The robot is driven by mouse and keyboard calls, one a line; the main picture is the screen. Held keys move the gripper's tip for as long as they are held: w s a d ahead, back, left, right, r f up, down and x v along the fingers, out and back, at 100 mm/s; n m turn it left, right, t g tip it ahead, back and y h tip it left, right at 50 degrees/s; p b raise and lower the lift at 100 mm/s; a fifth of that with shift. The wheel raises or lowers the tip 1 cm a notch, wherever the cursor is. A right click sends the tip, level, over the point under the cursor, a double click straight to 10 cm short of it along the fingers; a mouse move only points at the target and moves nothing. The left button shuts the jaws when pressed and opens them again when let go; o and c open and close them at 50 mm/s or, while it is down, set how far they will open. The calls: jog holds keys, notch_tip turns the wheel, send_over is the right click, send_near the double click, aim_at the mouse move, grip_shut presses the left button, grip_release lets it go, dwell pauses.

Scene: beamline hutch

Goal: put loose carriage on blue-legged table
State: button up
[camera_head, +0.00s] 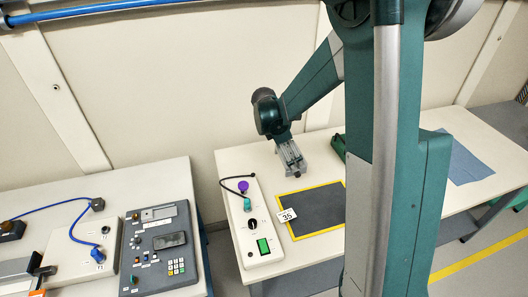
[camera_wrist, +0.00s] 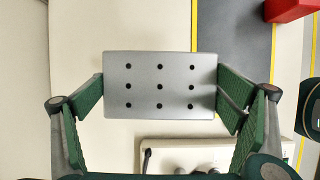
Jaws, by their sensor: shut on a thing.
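The carriage is a grey rectangular block with rows of dark holes, in the middle of the wrist view (camera_wrist: 160,105). My gripper (camera_wrist: 160,88) is shut on it, with green finger pads against its left and right ends. In the head view my gripper (camera_head: 288,148) holds the small grey carriage (camera_head: 293,161) over the white table (camera_head: 235,163), near the back left corner of the yellow-edged dark mat. The gap below the carriage is hard to judge. Bluish-green legs (camera_head: 497,212) show under the right part of this table. My arm hides its middle.
A control box (camera_head: 255,228) with a purple knob and green button stands left of the mat (camera_head: 322,198). A blue cloth (camera_head: 467,165) lies at the right. A second table (camera_head: 75,207) at the left holds consoles and cables. A red block (camera_wrist: 290,8) shows in the wrist view.

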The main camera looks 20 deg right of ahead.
dwell(0.4)
jog(key=w+a+n+t, duration=0.1)
jog(key=w+a+n, duration=0.25)
jog(key=a, duration=0.55)
jog(key=w+a+n+t+y, duration=0.15)
jog(key=w+a, duration=0.25)
jog(key=a, duration=0.4)
jog(key=w+a+n+t+h, duration=0.1)
jog(key=w+a+n, duration=0.3)
jog(key=a, duration=0.5)
jog(key=w+a+n+t+y, duration=0.1)
jog(key=a+n+y, duration=0.3)
jog(key=a, duration=2.8)
jog(key=n, duration=0.5)
jog(key=shift+w+a+r, duration=0.15)
jog(key=shift+w+a, duration=0.05)
jog(key=shift+a, duration=0.1)
send_near(155, 181)
jog(key=shift+w+b, duration=0.45)
jog(key=shift+w, duration=0.3)
jog(key=shift+f, duration=1.85)
